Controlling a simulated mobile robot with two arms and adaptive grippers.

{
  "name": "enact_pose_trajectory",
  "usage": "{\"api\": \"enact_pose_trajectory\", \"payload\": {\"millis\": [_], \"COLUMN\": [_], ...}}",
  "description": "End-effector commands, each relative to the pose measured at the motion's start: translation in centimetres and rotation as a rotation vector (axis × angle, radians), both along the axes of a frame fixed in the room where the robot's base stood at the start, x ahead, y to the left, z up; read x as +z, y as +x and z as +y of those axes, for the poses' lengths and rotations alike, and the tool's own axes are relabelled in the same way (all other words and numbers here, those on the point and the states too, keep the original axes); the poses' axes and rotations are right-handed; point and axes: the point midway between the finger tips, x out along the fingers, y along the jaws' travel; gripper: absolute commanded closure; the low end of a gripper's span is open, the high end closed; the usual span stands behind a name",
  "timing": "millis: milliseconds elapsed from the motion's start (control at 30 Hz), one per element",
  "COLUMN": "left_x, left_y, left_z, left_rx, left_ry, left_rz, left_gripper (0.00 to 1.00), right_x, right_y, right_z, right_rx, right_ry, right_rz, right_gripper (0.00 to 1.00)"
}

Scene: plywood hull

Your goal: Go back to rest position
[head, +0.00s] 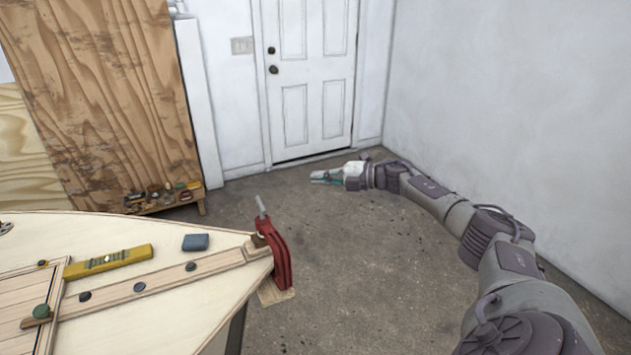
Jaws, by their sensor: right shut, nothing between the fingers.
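My right gripper (324,177) is at the end of my right arm, which reaches in from the lower right. It is shut and empty, over the bare floor in front of the white door. It is apart from the plywood hull (195,306) on the left and touches nothing that I can see. My left gripper is not in view.
A red clamp (276,254) grips the hull's tip. A yellow level (108,261) and a blue-grey block (195,242) lie on the hull. A low wooden bench (165,203) with small items stands by leaning plywood (102,88). The concrete floor (350,270) is clear.

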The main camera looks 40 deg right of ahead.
Motion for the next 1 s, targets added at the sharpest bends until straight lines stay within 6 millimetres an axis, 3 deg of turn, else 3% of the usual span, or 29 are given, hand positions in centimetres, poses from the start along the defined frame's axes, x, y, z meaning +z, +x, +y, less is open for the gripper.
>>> {"api": "enact_pose_trajectory", "payload": {"millis": [400, 467, 533, 667, 767, 867, 1000], "left_x": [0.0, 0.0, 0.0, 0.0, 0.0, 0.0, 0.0], "left_y": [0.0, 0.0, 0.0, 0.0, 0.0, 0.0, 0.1], "left_z": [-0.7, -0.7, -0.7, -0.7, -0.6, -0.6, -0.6], "left_rx": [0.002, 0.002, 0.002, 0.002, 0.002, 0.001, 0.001], "left_ry": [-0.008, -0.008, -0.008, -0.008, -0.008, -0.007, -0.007], "left_rz": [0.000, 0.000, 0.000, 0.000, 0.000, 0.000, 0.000], "left_gripper": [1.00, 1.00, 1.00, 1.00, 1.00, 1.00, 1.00], "right_x": [-0.2, -0.9, -3.0, -10.5, -17.9, -25.1, -34.3], "right_y": [0.0, 0.2, 0.5, 0.7, -0.5, -2.8, -7.7], "right_z": [0.1, 0.3, 1.0, 2.8, 4.4, 6.0, 8.6], "right_rx": [-0.001, -0.010, -0.035, -0.149, -0.274, -0.404, -0.581], "right_ry": [0.003, 0.015, 0.053, 0.179, 0.292, 0.389, 0.497], "right_rz": [0.001, 0.009, 0.026, 0.099, 0.187, 0.283, 0.430], "right_gripper": [1.00, 1.00, 1.00, 1.00, 1.00, 1.00, 1.00]}}
